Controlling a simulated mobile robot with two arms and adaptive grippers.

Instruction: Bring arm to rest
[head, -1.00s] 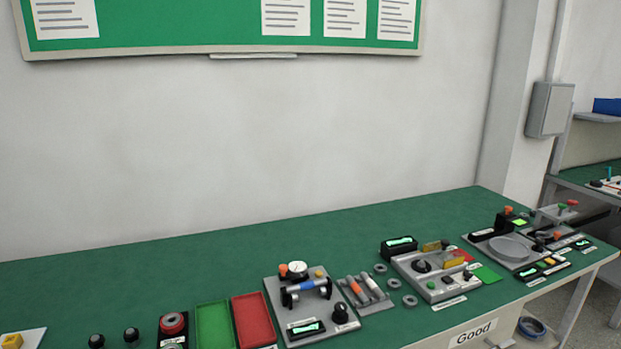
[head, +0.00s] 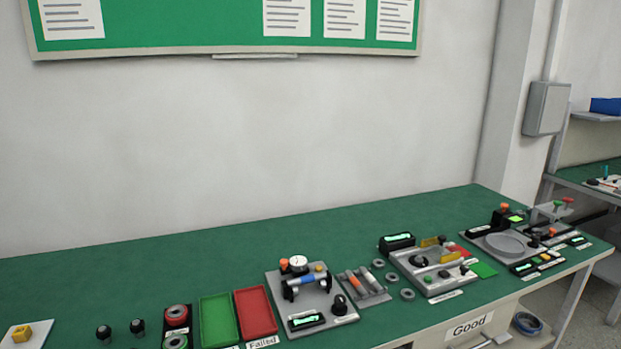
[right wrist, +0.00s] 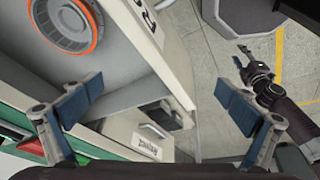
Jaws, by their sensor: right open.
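My right gripper (right wrist: 158,112) shows in the right wrist view. It is open, with its two blue-padded fingers wide apart and nothing between them. Beyond it are the bench front and the floor. Neither gripper shows in the head view.
The green bench (head: 190,252) carries several test fixtures, a green tray (head: 217,318) and a red tray (head: 255,311). A drawer labelled Good (head: 470,328) is at the bench front. In the right wrist view, grey floor (right wrist: 200,70) is right of the bench.

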